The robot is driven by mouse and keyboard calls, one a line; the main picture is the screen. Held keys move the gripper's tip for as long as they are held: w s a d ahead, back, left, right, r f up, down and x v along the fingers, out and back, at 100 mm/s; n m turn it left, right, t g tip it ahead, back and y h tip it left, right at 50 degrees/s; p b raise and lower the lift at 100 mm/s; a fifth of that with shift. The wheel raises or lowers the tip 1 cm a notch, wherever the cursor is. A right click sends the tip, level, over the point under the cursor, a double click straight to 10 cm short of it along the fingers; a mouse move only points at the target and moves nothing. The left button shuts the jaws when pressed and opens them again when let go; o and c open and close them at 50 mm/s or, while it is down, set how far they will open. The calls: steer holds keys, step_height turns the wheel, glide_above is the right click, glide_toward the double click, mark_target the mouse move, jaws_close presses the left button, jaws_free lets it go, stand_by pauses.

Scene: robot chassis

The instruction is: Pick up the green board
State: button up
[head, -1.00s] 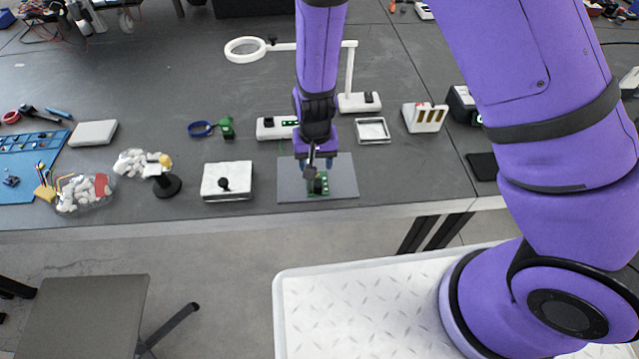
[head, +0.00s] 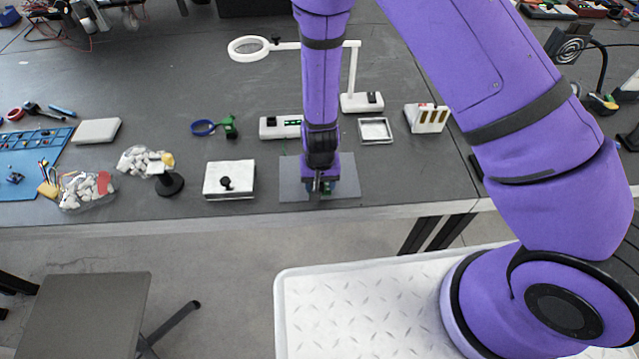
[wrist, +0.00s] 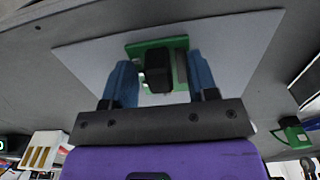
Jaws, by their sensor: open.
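The green board (wrist: 180,43) lies on a grey mat (wrist: 236,38) and carries a black block (wrist: 158,70). In the wrist view my gripper (wrist: 162,82) is open, with one blue finger on each side of the board and its block. I cannot tell whether the fingers touch the board. In the head view my gripper (head: 321,190) is down over the mat near the table's front edge, and it hides most of the board.
A white box with a black knob (head: 228,180) stands left of the mat. A white power strip (head: 280,127) and a magnifier lamp (head: 361,102) stand behind. A white frame (head: 375,130) and a slotted white holder (head: 427,118) are to the right.

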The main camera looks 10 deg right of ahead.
jaws_close()
steer(key=shift+r, duration=0.2)
